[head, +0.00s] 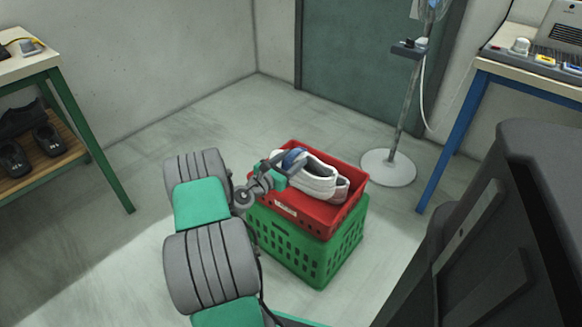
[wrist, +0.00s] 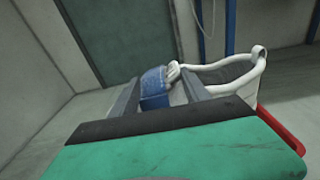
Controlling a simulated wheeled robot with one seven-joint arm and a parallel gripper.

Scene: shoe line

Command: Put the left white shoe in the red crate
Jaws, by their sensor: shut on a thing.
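A white shoe (head: 314,180) with a blue patch is at the red crate (head: 330,216) in the head view, above or inside its opening. My gripper (head: 277,172) is shut on the shoe's near left end. In the wrist view, the blue part (wrist: 155,86) lies between the fingers, and the white shoe (wrist: 225,80) extends to the right. The gripper and the crate wall hide part of the shoe. I cannot tell whether its sole touches the crate floor. A pinkish-white shape (head: 342,190), apparently another shoe, shows beside it.
The red crate stands on a green crate (head: 307,253). A fan stand with a round white base (head: 388,167) is behind right. Dark shoes (head: 46,140) sit on a shelf at left. A blue-legged table (head: 455,140) stands at right.

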